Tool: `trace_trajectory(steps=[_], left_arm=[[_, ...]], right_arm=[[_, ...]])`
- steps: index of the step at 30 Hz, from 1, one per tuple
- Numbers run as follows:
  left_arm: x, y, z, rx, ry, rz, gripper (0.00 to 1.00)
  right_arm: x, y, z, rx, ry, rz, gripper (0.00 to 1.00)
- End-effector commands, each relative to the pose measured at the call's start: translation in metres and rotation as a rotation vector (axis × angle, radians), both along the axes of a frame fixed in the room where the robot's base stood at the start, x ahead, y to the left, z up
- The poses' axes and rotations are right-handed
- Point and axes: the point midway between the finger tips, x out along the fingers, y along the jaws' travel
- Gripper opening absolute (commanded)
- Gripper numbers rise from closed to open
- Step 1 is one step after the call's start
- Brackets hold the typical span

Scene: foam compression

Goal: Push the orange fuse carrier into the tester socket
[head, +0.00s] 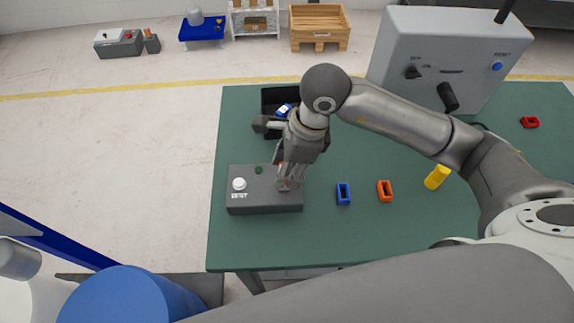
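The tester is a dark grey box (250,205) at the left front of the green table, with a white button and a small green light on top. My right gripper (286,184) points down at the right end of its top and hides that part, so I cannot see the socket. Small reddish bits show by its fingertips; I cannot tell whether it holds something. An orange block with a dark opening (385,191), perhaps the fuse carrier, lies on the table right of the tester. My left gripper is not in view.
A similar blue block (343,194) lies between the tester and the orange block. A yellow cylinder (437,177) and a red block (530,122) are farther right. A black bin (271,96) and a large grey switch box (420,45) stand behind. The front table strip is clear.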

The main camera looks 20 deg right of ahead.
Motion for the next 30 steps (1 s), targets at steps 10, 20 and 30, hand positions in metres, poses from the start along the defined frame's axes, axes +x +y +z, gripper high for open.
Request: trace_trajectory(steps=[10,20,30], left_arm=[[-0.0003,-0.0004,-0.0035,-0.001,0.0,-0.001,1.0],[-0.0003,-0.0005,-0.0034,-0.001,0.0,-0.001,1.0],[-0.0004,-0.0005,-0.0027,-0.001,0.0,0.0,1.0]], right_arm=[[-0.0001,0.0,-0.0034,0.0,0.0,0.0,0.58],[-0.0001,0.0,-0.0034,0.0,0.0,0.0,0.62],[0.0,0.0001,-0.0019,0.0,0.0,0.0,0.62]])
